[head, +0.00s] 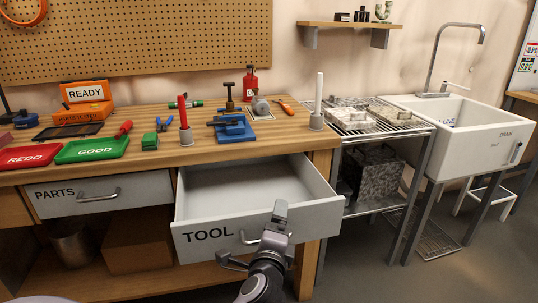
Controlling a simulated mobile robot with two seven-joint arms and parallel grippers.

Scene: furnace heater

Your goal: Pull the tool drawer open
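The tool drawer (205,243), a grey box lettered TOOL, stands well out from the workbench (235,150) in the head view. Its empty inside (245,185) shows. Its metal bar handle (246,241) is on the front face, partly hidden by my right gripper (256,238). That gripper is at the handle with its fingers spread apart, one above and to the right, one below and to the left. I cannot tell whether it touches the bar. My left gripper is not in view.
The closed PARTS drawer (70,197) is at the left. Trays, candles, a blue vise (232,128) and small tools lie on the bench top. A metal rack (385,140) and a white sink (480,130) stand at the right. The floor at the lower right is clear.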

